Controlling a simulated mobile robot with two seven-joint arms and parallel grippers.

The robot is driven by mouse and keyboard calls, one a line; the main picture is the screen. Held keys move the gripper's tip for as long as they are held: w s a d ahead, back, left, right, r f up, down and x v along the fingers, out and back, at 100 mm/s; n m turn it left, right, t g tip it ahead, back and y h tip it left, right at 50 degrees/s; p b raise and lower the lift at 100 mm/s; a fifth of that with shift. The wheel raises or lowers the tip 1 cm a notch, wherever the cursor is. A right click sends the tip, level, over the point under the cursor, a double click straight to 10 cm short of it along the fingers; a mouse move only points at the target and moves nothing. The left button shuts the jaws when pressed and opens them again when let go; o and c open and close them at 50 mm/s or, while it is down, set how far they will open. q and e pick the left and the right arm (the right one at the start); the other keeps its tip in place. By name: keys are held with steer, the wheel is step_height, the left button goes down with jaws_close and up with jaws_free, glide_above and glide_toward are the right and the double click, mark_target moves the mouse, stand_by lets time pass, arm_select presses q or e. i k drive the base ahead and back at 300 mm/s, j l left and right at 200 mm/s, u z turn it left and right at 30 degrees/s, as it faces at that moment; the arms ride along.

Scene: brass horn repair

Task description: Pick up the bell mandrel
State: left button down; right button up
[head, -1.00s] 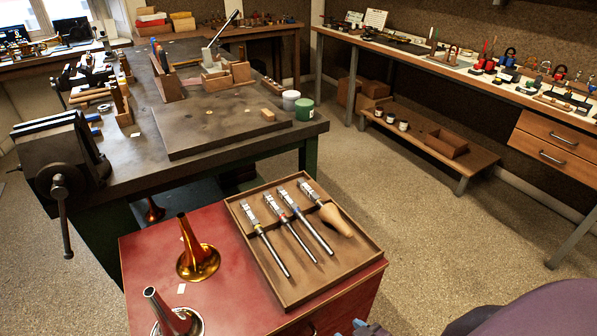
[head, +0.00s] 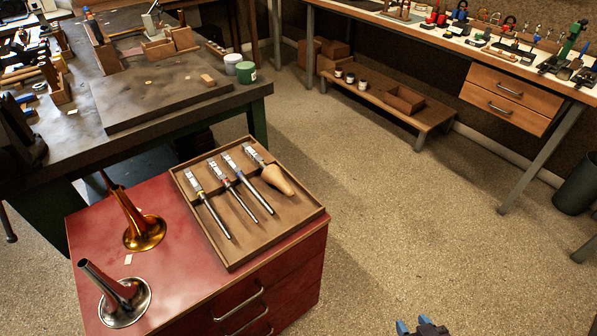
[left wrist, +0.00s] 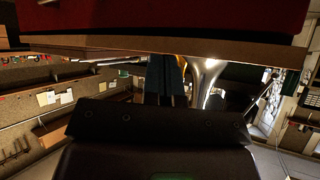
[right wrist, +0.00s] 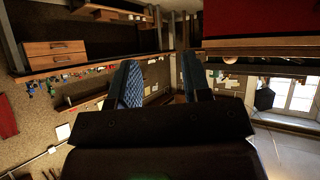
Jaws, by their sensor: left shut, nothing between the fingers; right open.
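The bell mandrel looks to be the tool with the tan, wooden, bulb-shaped cone (head: 278,179) in the head view. It lies at the right end of a row of tools in a brown tray (head: 317,220) on the red cabinet. My right gripper (head: 422,327) just enters at the bottom edge, in front of and right of the cabinet, apart from the tray. In the right wrist view its two blue fingers (right wrist: 163,82) stand apart with nothing between them. In the left wrist view my left gripper (left wrist: 166,78) has its fingers together and empty, close to the cabinet's edge.
Several metal-handled tools (head: 238,187) share the tray. A brass horn bell (head: 143,235) and a silver-rimmed one (head: 124,302) stand on the red cabinet top (head: 95,228) at left. A dark workbench (head: 165,95) stands behind. The floor (head: 420,220) to the right is clear.

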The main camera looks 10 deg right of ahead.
mark_target(271, 174)
steer(key=u, duration=1.1)
steer(key=k+l+u, duration=0.1)
steer(key=l, duration=0.25)
steer(key=k+l+u, duration=0.1)
steer(key=l, duration=0.2)
steer(key=k+l+u, duration=0.1)
steer(key=l, duration=0.25)
steer(key=k+l+u, duration=0.25)
steer(key=l, duration=0.15)
steer(key=k+l+u, duration=0.2)
steer(key=l, duration=0.2)
steer(key=l+u, duration=0.5)
steer(key=l, duration=0.35)
steer(key=l+u, duration=0.45)
steer(key=l, duration=0.35)
